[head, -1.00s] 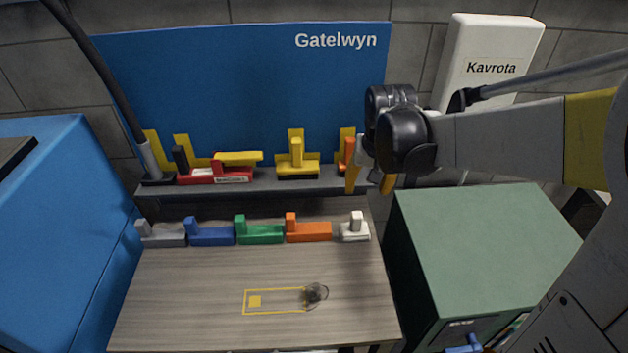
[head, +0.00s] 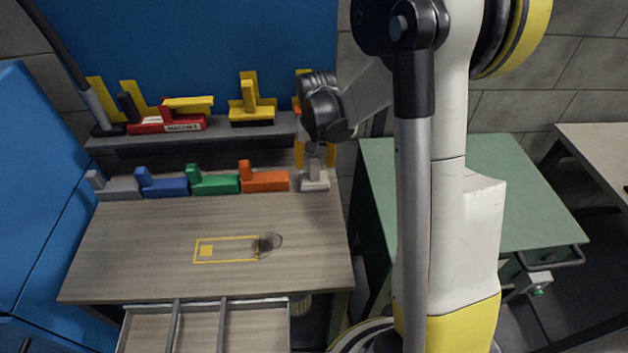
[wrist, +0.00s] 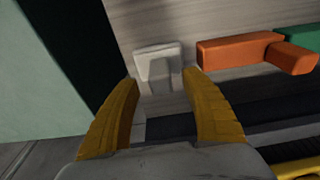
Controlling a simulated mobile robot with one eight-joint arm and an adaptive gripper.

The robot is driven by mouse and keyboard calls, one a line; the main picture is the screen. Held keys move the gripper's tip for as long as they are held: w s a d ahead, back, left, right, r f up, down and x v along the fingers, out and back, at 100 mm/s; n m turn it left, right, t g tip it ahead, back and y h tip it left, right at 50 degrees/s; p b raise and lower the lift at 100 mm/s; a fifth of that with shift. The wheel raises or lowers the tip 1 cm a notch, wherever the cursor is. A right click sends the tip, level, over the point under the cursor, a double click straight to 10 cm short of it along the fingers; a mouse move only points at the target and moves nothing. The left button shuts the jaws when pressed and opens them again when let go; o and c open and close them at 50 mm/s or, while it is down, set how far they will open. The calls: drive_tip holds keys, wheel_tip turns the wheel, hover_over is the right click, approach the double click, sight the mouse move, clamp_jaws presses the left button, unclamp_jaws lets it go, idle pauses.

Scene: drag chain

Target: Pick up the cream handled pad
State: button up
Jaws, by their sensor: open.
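The cream handled pad (head: 315,179) stands at the right end of the row of coloured pads on the wooden bench, near its right back edge. In the wrist view the cream pad (wrist: 158,68) lies ahead, its handle pointing toward the space between my fingers. My gripper (head: 315,158) is open, with its yellow fingers just above and around the pad's handle. In the wrist view my gripper (wrist: 160,85) has its fingertips apart, one on each side of the handle. I cannot tell whether either finger touches it.
The orange pad (head: 265,180) is the close neighbour on the left, then green (head: 213,182), blue and grey pads. A dark shelf (head: 190,140) with yellow and red pieces runs behind. A green cabinet (head: 480,190) stands to the right.

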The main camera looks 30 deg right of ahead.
drive_tip(key=f, duration=0.3)
drive_tip(key=shift+w+d+b, duration=0.1)
drive_tip(key=shift+w+b, duration=0.2)
drive_tip(key=shift+b, duration=0.1)
drive_tip(key=shift+c, duration=0.4)
clamp_jaws()
drive_tip(key=shift+s, duration=0.1)
drive_tip(key=shift+r, duration=0.15)
